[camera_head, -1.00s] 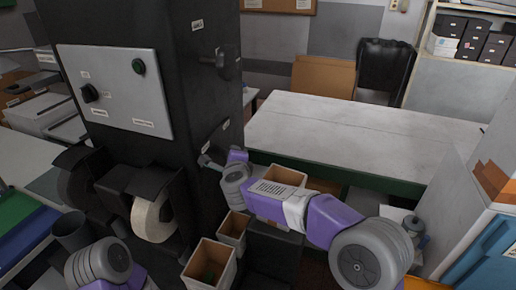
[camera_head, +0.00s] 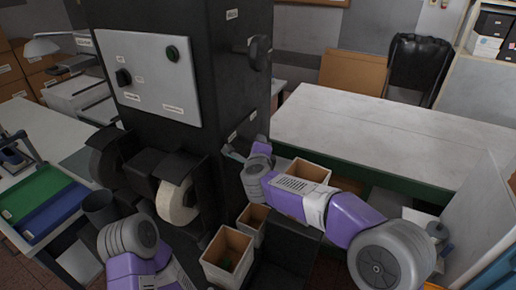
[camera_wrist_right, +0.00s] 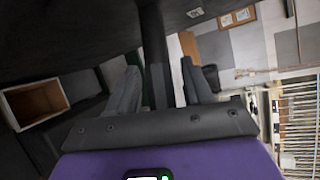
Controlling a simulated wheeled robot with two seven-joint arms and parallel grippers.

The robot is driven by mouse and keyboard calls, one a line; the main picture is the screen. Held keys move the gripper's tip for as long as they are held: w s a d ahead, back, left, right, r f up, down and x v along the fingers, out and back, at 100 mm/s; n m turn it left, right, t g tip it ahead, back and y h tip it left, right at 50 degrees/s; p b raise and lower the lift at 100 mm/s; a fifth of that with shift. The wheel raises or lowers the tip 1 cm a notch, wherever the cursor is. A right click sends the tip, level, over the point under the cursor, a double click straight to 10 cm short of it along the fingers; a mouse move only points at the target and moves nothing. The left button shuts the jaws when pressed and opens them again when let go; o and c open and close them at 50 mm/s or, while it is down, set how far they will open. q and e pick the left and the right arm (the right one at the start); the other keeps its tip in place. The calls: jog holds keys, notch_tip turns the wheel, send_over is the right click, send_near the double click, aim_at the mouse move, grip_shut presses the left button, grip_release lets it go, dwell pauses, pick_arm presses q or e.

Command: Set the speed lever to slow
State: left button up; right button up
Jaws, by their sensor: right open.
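The black machine (camera_head: 185,75) has a grey front panel and a labelled side. A dark bar (camera_wrist_right: 152,35), probably the speed lever, runs between my right gripper's fingers in the right wrist view. My right gripper (camera_wrist_right: 160,88) is open around it, with a finger on each side; contact is not clear. In the head view my right wrist sits close to the machine's lower right side, mostly hiding the lever, so its setting cannot be read. My left arm shows at bottom left, but its gripper is out of view.
A black knob (camera_head: 259,52) sticks out higher on the machine's side. A control knob (camera_head: 123,77) is on the front panel. Open boxes (camera_head: 228,256) stand below my right arm. A clear pale table (camera_head: 390,125) is behind it. Belt wheels (camera_head: 177,202) project at the front.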

jog(key=v, duration=0.7)
jog(key=shift+s+b, duration=0.3)
jog(key=shift+b, duration=0.05)
jog(key=shift+r, duration=0.15)
